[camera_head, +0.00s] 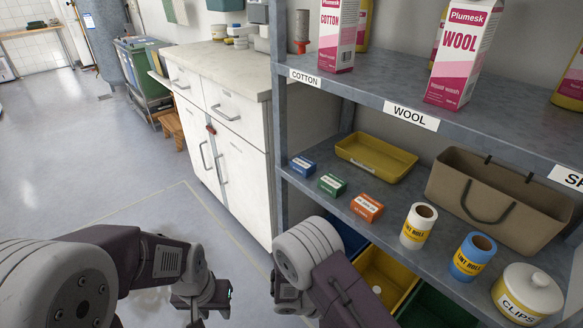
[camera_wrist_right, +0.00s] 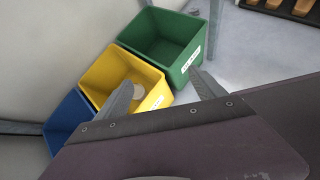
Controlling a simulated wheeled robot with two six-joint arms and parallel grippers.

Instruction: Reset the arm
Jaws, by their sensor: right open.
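My left arm comes in from the left of the head view, and its gripper (camera_head: 205,298) hangs low over the floor, in front of the white cabinet. Its fingers are small and dark near the bottom edge, so I cannot tell whether they are apart. My right arm reaches in at bottom centre, in front of the shelf. In the right wrist view my right gripper (camera_wrist_right: 162,80) has its two grey fingers spread apart with nothing between them. Beyond them is a yellow bin (camera_wrist_right: 95,80) with a pale round item inside.
A grey shelf (camera_head: 395,213) at right holds small boxes, a yellow tray (camera_head: 375,158), rolls, a brown basket (camera_head: 490,200) and a clips jar (camera_head: 527,292). Cartons stand above. A green bin (camera_wrist_right: 165,35) and blue bin (camera_wrist_right: 66,118) flank the yellow one. Floor (camera_head: 90,165) at left is open.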

